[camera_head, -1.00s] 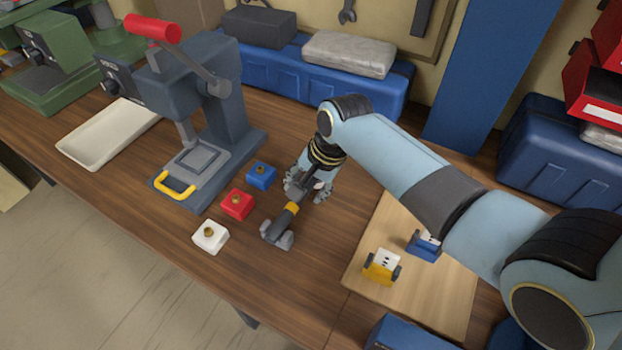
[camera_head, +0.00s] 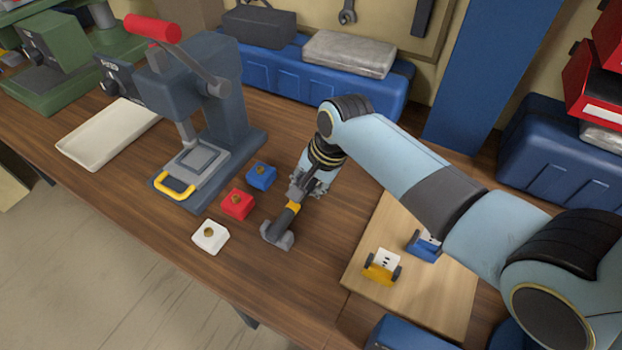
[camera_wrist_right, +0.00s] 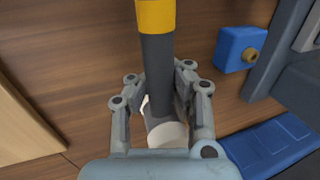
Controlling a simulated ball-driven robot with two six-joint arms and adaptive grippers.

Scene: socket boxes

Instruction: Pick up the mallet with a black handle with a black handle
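The mallet has a grey head (camera_head: 277,235), a yellow band and a black handle, and lies on the wooden bench. My right gripper (camera_head: 303,188) is at the handle, just behind the yellow band. In the right wrist view, the mallet's black handle (camera_wrist_right: 158,60) runs between the two fingers of my right gripper (camera_wrist_right: 160,75). The fingers press close on both sides of the handle, and the mallet's head is out of that view. My left gripper is not in view.
Blue (camera_head: 262,176), red (camera_head: 236,204) and white (camera_head: 210,236) socket boxes sit left of the mallet. A press (camera_head: 205,110) with a red handle stands behind them. A wooden board (camera_head: 420,300) with yellow and blue fixtures lies to the right. A blue case (camera_head: 365,90) stands at the back.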

